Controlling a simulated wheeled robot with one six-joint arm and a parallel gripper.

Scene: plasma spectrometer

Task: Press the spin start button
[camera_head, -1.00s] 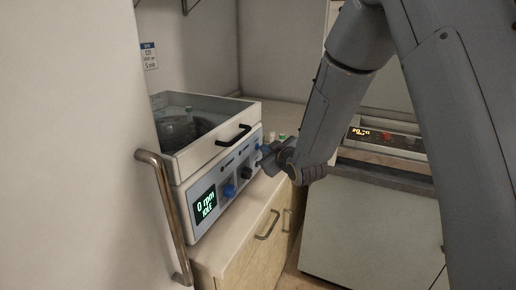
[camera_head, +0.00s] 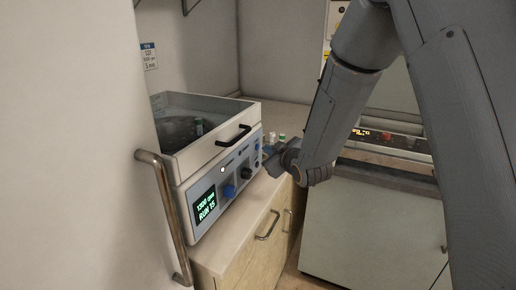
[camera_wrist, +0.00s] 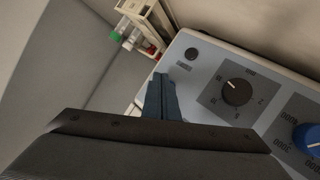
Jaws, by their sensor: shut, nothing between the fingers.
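The centrifuge's sloped front panel (camera_head: 212,180) faces right in the head view. Its green display (camera_head: 205,205) reads about 1500 rpm and RUN 15. A small white light (camera_head: 222,169) glows on the panel. In the wrist view a dark round button (camera_wrist: 191,53) with a small label sits at the panel's end; it looks like the start button, but its label is unreadable. My gripper (camera_head: 272,163) is shut and empty beside the panel's far end. In the wrist view my fingertips (camera_wrist: 160,79) lie left of and below that button, apart from it in the picture.
A black dial (camera_wrist: 237,91) and a blue knob (camera_wrist: 309,138) are on the panel. Capped tubes in a rack (camera_wrist: 128,36) stand behind my fingers. A cabinet door handle (camera_head: 165,215) is in the left foreground. Another device (camera_head: 385,138) stands at the right.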

